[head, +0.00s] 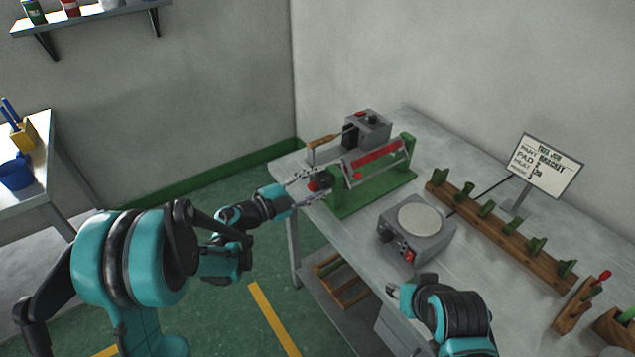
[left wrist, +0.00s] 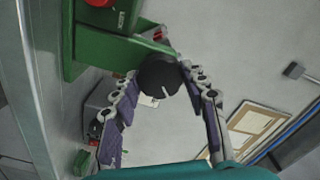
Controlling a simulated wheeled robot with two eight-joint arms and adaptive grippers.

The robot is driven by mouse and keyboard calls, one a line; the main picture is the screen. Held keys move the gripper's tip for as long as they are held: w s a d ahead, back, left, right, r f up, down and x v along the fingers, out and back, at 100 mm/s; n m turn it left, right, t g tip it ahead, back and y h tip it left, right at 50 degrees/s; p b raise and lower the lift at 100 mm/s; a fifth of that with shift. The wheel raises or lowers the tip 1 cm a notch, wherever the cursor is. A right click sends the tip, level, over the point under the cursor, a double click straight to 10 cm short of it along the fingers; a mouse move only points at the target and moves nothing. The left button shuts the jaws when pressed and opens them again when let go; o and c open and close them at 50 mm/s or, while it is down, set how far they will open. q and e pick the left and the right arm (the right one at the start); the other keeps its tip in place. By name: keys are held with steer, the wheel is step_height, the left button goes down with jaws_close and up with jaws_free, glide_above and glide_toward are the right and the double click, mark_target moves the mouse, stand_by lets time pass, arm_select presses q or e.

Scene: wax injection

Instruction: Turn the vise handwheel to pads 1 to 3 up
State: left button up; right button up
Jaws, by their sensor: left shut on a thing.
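The green vise (head: 372,197) stands at the far left end of the workbench, with a red bar (head: 378,157) between its two uprights. Its black handwheel (head: 324,180) is on the left upright. My left gripper (head: 308,188) is shut on the handwheel. In the left wrist view the handwheel (left wrist: 157,76), with a pale line on its face, sits between the fingertips (left wrist: 159,78). Pad numbers cannot be read. My right gripper (head: 396,290) is over the bench's front edge, apart from the vise; its finger opening is unclear.
A grey hot plate unit (head: 418,228) with a round top stands right of the vise. A grey box (head: 366,131) with a wooden-handled tool is behind it. A wooden rack (head: 500,236) with green pieces and a sign (head: 545,165) are on the right.

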arm_select(q)
steer(key=shift+n, duration=4.9)
steer(key=o, duration=1.2)
steer(key=shift+c, duration=0.2)
steer(key=v, duration=1.2)
